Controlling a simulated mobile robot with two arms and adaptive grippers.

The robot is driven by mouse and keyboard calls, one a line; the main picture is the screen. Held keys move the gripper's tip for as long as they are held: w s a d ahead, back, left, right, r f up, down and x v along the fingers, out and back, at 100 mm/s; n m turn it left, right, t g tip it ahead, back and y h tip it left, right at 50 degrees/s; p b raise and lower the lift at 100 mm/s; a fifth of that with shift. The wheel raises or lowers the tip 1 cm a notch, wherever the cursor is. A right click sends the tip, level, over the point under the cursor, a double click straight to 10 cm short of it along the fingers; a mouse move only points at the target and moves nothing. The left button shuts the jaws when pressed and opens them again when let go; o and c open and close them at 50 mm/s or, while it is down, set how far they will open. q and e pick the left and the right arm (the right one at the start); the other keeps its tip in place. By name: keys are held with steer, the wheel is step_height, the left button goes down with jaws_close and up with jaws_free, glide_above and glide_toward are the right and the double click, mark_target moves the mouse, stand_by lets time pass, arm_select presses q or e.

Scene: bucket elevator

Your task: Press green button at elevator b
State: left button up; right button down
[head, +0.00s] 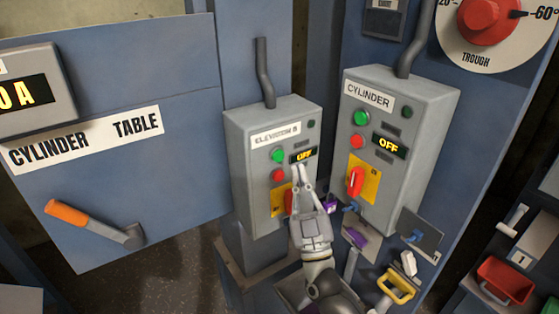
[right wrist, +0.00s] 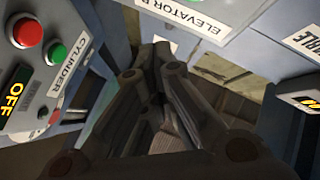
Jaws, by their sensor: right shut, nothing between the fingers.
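The grey Elevator B control box (head: 240,150) stands in the middle of the head view. Its green button (head: 278,155) sits above a red button (head: 278,176), left of a display reading OFF (head: 304,155). My right gripper (head: 302,168) is shut and empty, its fingertips just below the display and to the right of the buttons. Whether the fingertips touch the box cannot be told. The gripper hides part of the yellow switch plate (head: 277,203). My left gripper is out of view.
The Cylinder box (head: 425,150), also reading OFF, stands close to the right, with its own green button (head: 361,118) and red switch (head: 356,182). Tags and a yellow handle (head: 397,287) lie below it. An orange lever (head: 68,213) is on the left panel.

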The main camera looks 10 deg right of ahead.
mark_target(279, 156)
steer(key=shift+w+a+b, duration=0.25)
steer(key=shift+w+a, duration=0.05)
steer(key=shift+w, duration=0.45)
steer(key=shift+w+a+b, duration=0.25)
steer(key=shift+w, duration=0.55)
steer(key=shift+w+a+b, duration=0.25)
steer(key=shift+w+a, duration=0.05)
steer(key=shift+w, duration=0.45)
steer(key=shift+w, duration=0.1)
steer(key=shift+w+a, duration=0.15)
steer(key=shift+w, duration=0.15)
steer(key=shift+w+a+b, duration=0.15)
steer(key=shift+w+b, duration=0.2)
steer(key=shift+w, duration=0.1)
steer(key=shift+s, duration=0.15)
stand_by(0.5)
steer(key=shift+s+d+p, duration=0.3)
steer(key=shift+s+p, duration=0.2)
steer(key=shift+s, duration=0.2)
steer(key=shift+s, duration=0.1)
